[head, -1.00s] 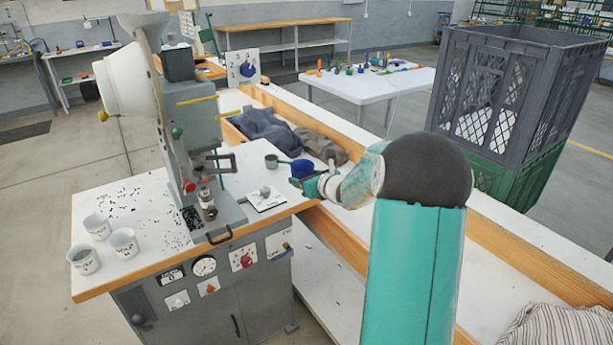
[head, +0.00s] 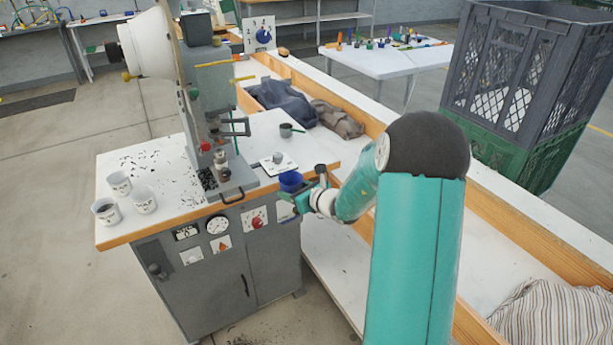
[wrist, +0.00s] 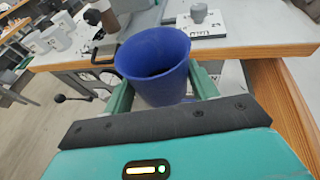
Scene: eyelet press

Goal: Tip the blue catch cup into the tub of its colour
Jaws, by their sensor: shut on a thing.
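The blue catch cup (head: 290,181) is in my gripper (head: 304,191) at the front right edge of the press bench. The wrist view shows the cup (wrist: 156,62) upright between the two green fingers, which are shut on it. Its inside is dark and I cannot tell what it holds. White tubs (head: 119,184) stand together on the left of the bench top, one with dark bits in it. Their markings are too small to read, so I cannot tell which goes with blue.
The eyelet press (head: 215,110) stands on the bench (head: 150,160), with dark bits scattered near it. A wooden-edged trough (head: 490,280) with cloth and a crate (head: 520,80) are to the right.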

